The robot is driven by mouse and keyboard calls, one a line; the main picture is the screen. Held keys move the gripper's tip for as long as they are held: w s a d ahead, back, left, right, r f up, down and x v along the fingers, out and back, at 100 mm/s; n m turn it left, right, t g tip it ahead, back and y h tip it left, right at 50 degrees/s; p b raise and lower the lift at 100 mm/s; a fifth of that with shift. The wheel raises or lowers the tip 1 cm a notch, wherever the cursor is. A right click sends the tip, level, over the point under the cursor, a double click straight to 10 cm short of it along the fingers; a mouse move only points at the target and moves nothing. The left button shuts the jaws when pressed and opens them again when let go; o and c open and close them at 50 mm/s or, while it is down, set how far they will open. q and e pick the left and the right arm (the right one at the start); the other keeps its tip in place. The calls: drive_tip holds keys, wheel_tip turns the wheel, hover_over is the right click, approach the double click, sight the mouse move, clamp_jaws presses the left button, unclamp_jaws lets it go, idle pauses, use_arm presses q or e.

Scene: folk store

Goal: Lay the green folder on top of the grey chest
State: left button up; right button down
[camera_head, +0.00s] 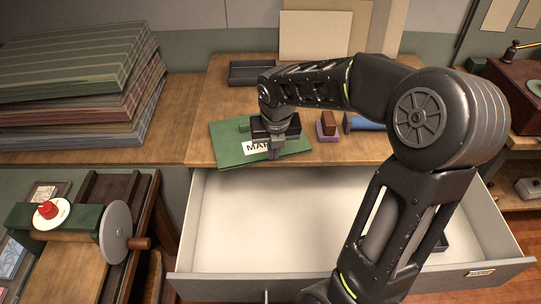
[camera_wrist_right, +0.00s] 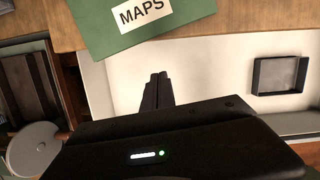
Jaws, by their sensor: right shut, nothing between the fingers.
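The green folder (camera_head: 233,148) with a white MAPS label lies on the wooden top (camera_head: 213,100), its near edge at the front edge above an open drawer. It also shows at the top of the right wrist view (camera_wrist_right: 100,20). My right gripper (camera_head: 275,152) points down and hides part of the folder in the head view. Its fingers (camera_wrist_right: 158,80) are shut and empty, apart from the folder in the wrist view. The open drawer (camera_head: 240,215) has a pale inside and a grey front; I cannot tell whether it belongs to the grey chest. My left gripper is out of view.
A dark tray (camera_head: 253,72), a purple block (camera_head: 327,131) with a brown piece on it and a blue item (camera_head: 364,122) are on the wooden top. A stack of striped cloths (camera_head: 80,90) is at the left. A machine with a grey wheel (camera_head: 115,232) stands front left.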

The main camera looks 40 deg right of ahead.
drive_tip(key=w+d+f+b, duration=0.3)
drive_tip(key=w+f+b, duration=0.2)
drive_tip(key=f+b, duration=0.2)
drive_tip(key=shift+x, duration=1.35)
